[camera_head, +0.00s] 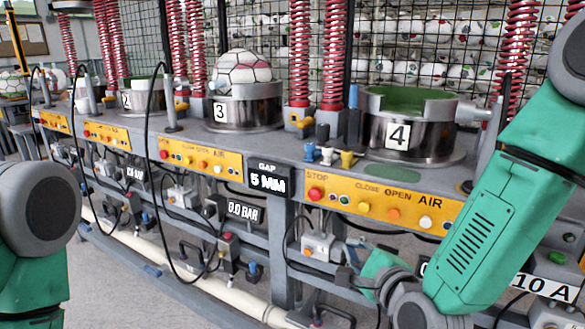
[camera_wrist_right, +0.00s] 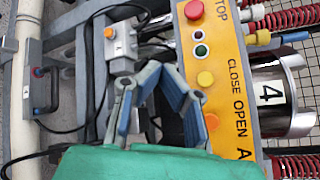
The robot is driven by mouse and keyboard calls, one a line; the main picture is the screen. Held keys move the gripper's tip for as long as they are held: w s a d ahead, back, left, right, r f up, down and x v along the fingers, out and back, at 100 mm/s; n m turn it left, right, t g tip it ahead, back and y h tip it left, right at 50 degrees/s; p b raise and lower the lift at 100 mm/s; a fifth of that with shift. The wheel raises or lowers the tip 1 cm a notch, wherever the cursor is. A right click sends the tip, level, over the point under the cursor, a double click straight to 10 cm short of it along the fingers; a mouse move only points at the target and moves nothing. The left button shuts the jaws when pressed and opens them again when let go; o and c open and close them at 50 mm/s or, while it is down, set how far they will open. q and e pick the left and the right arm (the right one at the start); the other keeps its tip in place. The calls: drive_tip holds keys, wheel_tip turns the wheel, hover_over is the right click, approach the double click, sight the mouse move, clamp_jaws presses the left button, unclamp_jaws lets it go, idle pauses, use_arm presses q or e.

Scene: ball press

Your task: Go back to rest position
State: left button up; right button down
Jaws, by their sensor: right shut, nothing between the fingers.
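My right arm comes in from the right in the head view, and its gripper (camera_head: 360,283) hangs low in front of the bench, below the station 4 control panel (camera_head: 385,207). In the right wrist view the same gripper (camera_wrist_right: 155,78) shows grey fingers with blue pads; it is shut and empty. It is apart from the panel's buttons as far as I can tell. My left arm shows only as a grey joint and green link at the left edge; its gripper is out of view. Press 4 (camera_head: 410,140) is open on top, with a green inside and no ball showing.
A white and red ball (camera_head: 241,67) sits in press 3 (camera_head: 245,108). Press 2 (camera_head: 142,97) stands further left. Red springs (camera_head: 332,50), black cables and a white pipe (camera_head: 240,305) line the bench. A wire fence with stored balls is behind. Grey floor shows at lower left.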

drive_tip(key=s+d+f+n+g+h+p, duration=0.1)
drive_tip(key=s+d+f+n+g, duration=0.25)
drive_tip(key=s+f+n, duration=0.4)
drive_tip(key=s+d+f+n+g+p, duration=0.15)
drive_tip(key=s+f+n+g, duration=0.35)
drive_tip(key=s+f, duration=0.5)
drive_tip(key=s+d+f+n+g+h, duration=0.1)
drive_tip(key=s+d+f+n+g, duration=0.2)
drive_tip(key=s, duration=0.5)
drive_tip(key=s+d+f+n+g+h, duration=0.1)
drive_tip(key=s+d+f+n+g, duration=0.2)
drive_tip(key=s+n, duration=0.4)
wheel_tip(320, 180, down, 2)
drive_tip(key=shift+s+d, duration=0.45)
drive_tip(key=shift+d, duration=0.15)
drive_tip(key=shift+w, duration=0.1)
